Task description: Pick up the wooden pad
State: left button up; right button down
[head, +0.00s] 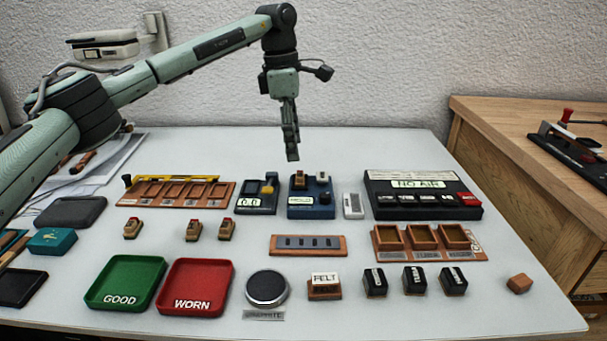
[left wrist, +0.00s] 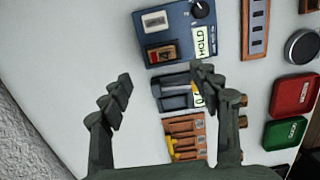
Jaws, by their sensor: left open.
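Several small wooden pieces could be the wooden pad; I cannot tell which. One wooden piece with a red part sits on the blue device (head: 311,209), which reads HOLD in the left wrist view (left wrist: 178,22); that piece (left wrist: 160,53) shows there clearly. Three similar wooden pieces (head: 193,231) lie on the table in front. A plain wooden block (head: 519,284) lies alone at the right. My left gripper (head: 292,157) hangs fingers down above the blue device, empty. In the left wrist view its fingers (left wrist: 163,84) are spread apart. My right gripper is out of view.
A green GOOD tray (head: 128,260), a red WORN tray (head: 200,262) and a round dark disc (head: 267,286) stand in front. A black NO AIR box (head: 420,207) is at right. A wooden rack (head: 223,199) is left of the blue device. The back table strip is clear.

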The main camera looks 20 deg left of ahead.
aim_at(300, 174)
pick_arm(q)
jog(key=shift+s+d+f, duration=0.15)
jog(key=shift+f, duration=0.65)
jog(key=f, duration=0.2)
jog(key=d+f, duration=0.1)
jog(key=f, duration=0.1)
jog(key=shift+f, duration=0.35)
jog(key=c, duration=1)
jog(key=shift+r, duration=0.2)
